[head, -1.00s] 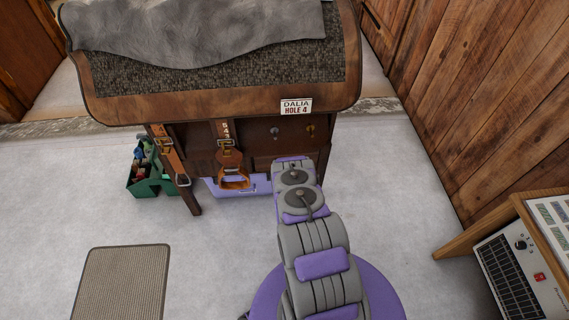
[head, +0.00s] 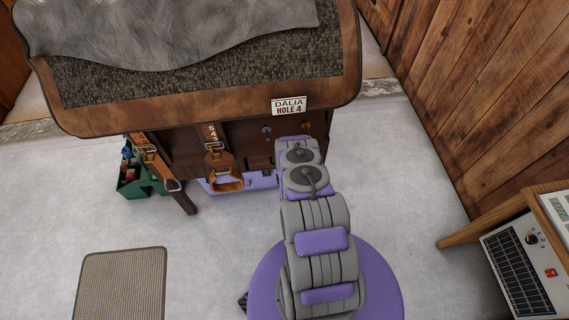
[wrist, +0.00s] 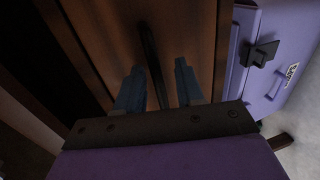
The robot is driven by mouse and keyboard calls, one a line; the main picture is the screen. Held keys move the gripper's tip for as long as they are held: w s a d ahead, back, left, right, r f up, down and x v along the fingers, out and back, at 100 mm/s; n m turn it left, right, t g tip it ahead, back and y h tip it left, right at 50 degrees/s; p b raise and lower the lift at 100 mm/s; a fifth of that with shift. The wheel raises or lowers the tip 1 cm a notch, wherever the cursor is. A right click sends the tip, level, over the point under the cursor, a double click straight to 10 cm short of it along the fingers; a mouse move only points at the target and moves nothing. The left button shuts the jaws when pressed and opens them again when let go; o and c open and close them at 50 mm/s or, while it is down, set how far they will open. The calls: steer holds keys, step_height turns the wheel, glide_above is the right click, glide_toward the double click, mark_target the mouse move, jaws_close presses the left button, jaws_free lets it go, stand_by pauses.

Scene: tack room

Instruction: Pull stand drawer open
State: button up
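The brown wooden stand (head: 240,133) carries a saddle-shaped top. Its drawer front fills much of the wrist view as a dark brown panel (wrist: 195,35). A dark bar handle (wrist: 150,55) runs across that panel. My gripper (wrist: 159,68) is open, with one bluish finger on each side of the bar. I cannot tell whether the fingers touch it. In the head view my arm hides the gripper and the handle.
A purple case (wrist: 280,50) with a black latch sits beside the panel; it also shows under the stand (head: 262,181). Leather straps (head: 223,172) hang at the front. A green crate (head: 132,188) stands left. A mat (head: 120,285) lies front left; a heater (head: 515,275) stands right.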

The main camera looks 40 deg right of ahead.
steer(key=shift+a+r, duration=0.25)
steer(key=shift+a, duration=0.45)
steer(key=c, duration=0.4)
steer(key=shift+c, duration=1.4)
steer(key=shift+d+f, duration=0.1)
steer(key=shift+d, duration=0.3)
jaws_close()
steer(key=shift+s, duration=0.2)
